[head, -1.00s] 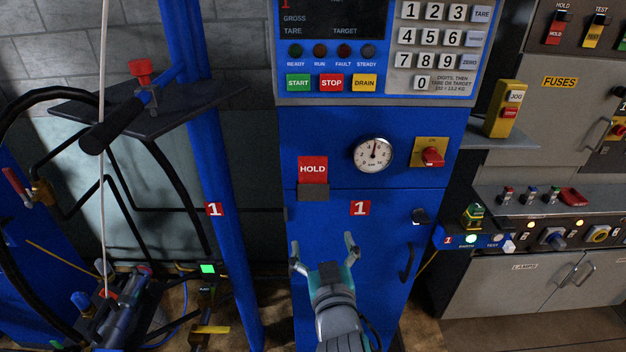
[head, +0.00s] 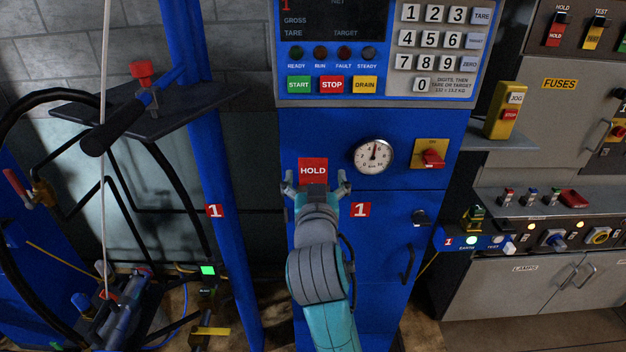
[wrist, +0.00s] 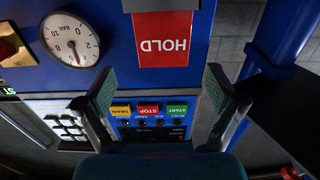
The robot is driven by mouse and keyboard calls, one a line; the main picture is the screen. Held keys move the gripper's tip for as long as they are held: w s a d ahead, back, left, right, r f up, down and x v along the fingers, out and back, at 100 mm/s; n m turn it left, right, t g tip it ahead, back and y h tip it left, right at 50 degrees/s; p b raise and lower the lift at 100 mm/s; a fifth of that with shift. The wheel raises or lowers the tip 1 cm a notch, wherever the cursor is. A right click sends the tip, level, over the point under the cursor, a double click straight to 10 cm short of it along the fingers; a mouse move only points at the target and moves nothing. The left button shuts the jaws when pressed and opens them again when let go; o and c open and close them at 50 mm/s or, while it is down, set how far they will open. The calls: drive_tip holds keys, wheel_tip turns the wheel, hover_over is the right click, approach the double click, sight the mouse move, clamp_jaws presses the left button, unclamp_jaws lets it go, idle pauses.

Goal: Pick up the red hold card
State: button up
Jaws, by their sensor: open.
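The red hold card (head: 313,170), marked HOLD in white, stands upright against the front of the blue cabinet (head: 390,255). My gripper (head: 316,181) is open in front of the cabinet, with one finger on each side of the card in the head view. Its hand hides the card's lower edge and the grey holder below it. In the wrist view the card (wrist: 165,38) appears upside down at the top, beyond the open fingertips (wrist: 160,82). Nothing is between the fingers, and I see no contact with the card.
A round pressure gauge (head: 373,156) and a red knob on a yellow plate (head: 431,154) are right of the card. The button panel (head: 335,84) is above. A blue post (head: 212,170) stands to the left, near a dark shelf (head: 150,108).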

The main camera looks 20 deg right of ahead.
sight(313, 164)
drive_tip(key=shift+a+x, duration=0.2)
drive_tip(key=shift+x, duration=2.4)
drive_tip(key=shift+r, duration=0.1)
drive_tip(key=c, duration=1.1)
